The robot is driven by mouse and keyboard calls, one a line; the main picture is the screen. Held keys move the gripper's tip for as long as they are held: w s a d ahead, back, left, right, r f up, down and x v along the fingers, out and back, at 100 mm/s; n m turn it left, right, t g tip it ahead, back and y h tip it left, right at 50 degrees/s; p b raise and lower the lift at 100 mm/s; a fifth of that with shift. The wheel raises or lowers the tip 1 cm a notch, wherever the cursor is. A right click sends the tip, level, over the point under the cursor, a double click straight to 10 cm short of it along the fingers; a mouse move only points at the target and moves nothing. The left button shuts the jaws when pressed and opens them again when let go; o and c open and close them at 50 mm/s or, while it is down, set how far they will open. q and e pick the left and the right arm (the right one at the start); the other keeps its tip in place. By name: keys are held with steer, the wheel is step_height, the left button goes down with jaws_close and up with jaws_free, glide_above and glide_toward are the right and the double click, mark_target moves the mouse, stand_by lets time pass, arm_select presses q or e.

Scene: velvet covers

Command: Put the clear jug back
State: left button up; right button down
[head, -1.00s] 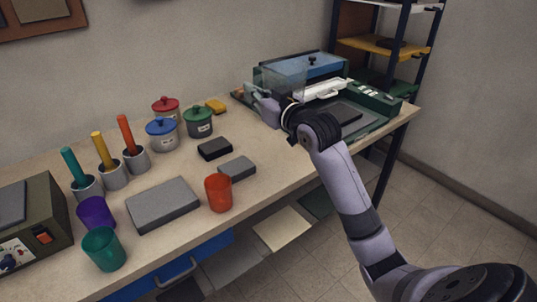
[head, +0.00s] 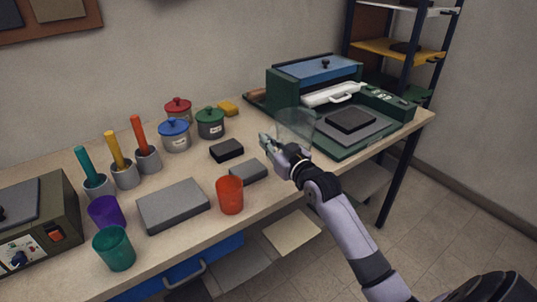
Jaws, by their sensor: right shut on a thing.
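The clear jug (head: 297,124) is a see-through vessel at the front left of the green machine. My right gripper (head: 272,143) is shut on the jug at its left side, and its arm comes up from the lower right. The jug looks upright. Whether its base touches the table or hangs just above it, I cannot tell. My left gripper is not in view.
A green machine (head: 362,147) with a blue lid and black pad stands at the right. Grey blocks (head: 172,205), a red cup (head: 230,194), purple and green cups (head: 114,248), and lidded jars (head: 210,123) fill the left. Bare table lies around the black block (head: 227,150).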

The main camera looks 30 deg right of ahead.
mark_target(268, 159)
step_height(268, 159, down, 4)
steer(key=shift+r, duration=0.2)
steer(key=shift+f, duration=0.2)
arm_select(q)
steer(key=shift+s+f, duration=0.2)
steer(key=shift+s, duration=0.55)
arm_select(e)
steer(key=shift+f, duration=0.1)
steer(key=c, duration=1.8)
jaws_free()
steer(key=shift+f, duration=0.1)
steer(key=shift+o, duration=0.2)
arm_select(q)
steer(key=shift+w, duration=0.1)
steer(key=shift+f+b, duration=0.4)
steer(key=shift+b, duration=0.15)
arm_select(e)
steer(key=s, duration=1.2)
steer(key=shift+d, duration=0.15)
